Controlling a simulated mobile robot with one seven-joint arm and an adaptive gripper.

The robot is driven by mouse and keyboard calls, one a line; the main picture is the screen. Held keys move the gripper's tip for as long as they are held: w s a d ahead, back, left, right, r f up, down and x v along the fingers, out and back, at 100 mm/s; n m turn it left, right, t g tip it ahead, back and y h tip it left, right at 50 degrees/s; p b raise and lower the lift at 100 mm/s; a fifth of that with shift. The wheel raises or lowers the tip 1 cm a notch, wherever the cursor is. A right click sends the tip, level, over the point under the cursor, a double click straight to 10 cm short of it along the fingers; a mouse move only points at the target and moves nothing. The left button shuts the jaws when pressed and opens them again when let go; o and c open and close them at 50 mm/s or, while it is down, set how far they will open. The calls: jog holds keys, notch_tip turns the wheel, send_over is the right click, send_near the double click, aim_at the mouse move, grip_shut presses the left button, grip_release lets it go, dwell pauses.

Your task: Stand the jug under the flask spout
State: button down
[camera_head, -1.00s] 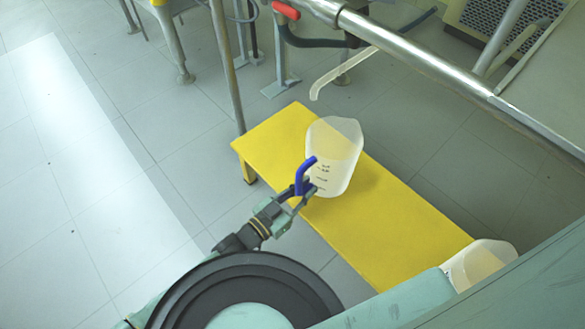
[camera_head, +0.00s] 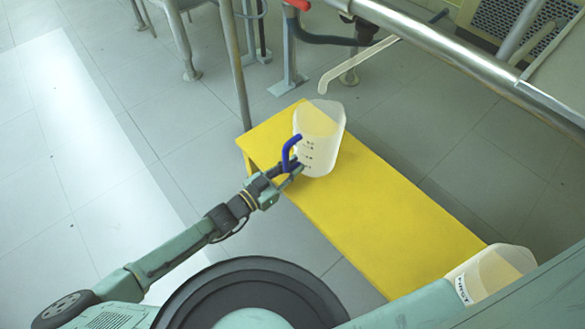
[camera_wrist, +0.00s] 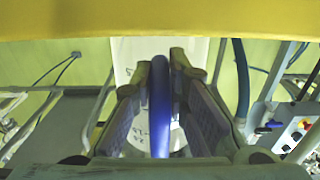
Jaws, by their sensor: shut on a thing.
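The jug (camera_head: 326,132) is translucent white with dark marks and a blue handle (camera_head: 287,152). It looks upright, over the far left end of the yellow bench; I cannot tell whether its base touches. My gripper (camera_head: 288,172) is shut on the blue handle, which shows between the fingers in the wrist view (camera_wrist: 160,105). Part of the white jug (camera_wrist: 128,52) shows behind the handle there. The spout, a pale bent tube (camera_head: 350,66), ends just above the jug's mouth in the head view. Their true height gap is unclear. The flask itself is not clearly in view.
The yellow bench (camera_head: 385,215) is bare along its middle. A second whitish jug (camera_head: 490,272) stands at its near right end, partly hidden. A metal rail (camera_head: 450,48) crosses the upper right. A thin upright post (camera_head: 234,65) stands near the bench's far left corner.

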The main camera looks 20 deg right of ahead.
jog(key=shift+f, duration=0.1)
jog(key=c, duration=1.6)
grip_release()
jog(key=shift+r, duration=0.2)
jog(key=p+v, duration=0.3)
jog(key=v, duration=0.9)
jog(key=shift+f, duration=0.1)
jog(key=shift+p+v, duration=2)
jog(key=shift+v, duration=3)
